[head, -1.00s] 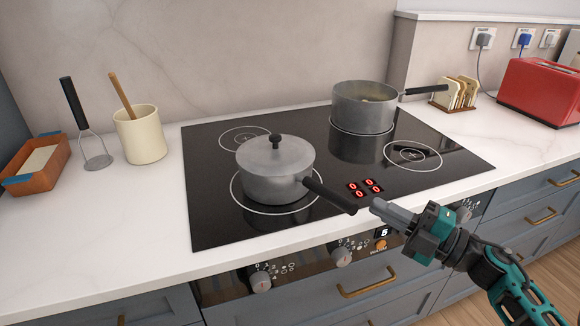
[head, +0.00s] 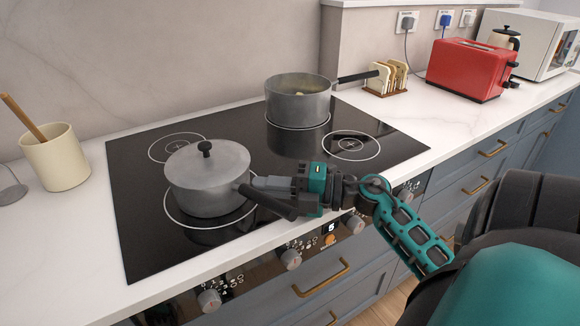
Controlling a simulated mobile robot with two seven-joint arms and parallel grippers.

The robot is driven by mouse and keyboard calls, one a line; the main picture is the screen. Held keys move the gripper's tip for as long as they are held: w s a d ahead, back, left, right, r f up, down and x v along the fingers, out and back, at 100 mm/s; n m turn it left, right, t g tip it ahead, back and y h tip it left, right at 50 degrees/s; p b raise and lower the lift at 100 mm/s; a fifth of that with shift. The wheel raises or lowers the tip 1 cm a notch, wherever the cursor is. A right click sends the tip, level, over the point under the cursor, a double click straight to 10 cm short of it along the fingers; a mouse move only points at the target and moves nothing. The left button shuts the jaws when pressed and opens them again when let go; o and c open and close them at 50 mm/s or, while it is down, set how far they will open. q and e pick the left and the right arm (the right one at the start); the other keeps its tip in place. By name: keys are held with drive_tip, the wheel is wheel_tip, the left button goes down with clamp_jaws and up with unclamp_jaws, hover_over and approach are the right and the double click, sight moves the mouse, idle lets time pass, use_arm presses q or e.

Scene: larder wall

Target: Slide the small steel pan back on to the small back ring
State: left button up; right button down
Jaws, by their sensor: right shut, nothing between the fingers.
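A small steel pan (head: 208,182) with a lid and black knob stands upright on the front left ring (head: 178,212) of the black glass hob. Its dark handle (head: 272,202) points toward the front right. The small back ring (head: 176,147) is behind the pan, at the back left, and is bare. My right gripper (head: 258,183) is shut and empty. Its fingertips are at the pan's right side, close above the handle's root; I cannot tell whether they touch. My left gripper is not in view.
An open steel pan (head: 298,101) stands on the back right ring, its handle pointing right. The front right ring (head: 352,146) is bare. A cream utensil pot (head: 56,158) stands left of the hob. A toast rack (head: 386,79) and red toaster (head: 468,70) stand right.

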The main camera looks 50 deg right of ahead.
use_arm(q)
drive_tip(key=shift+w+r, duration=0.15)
use_arm(e)
drive_tip(key=shift+x, duration=0.95)
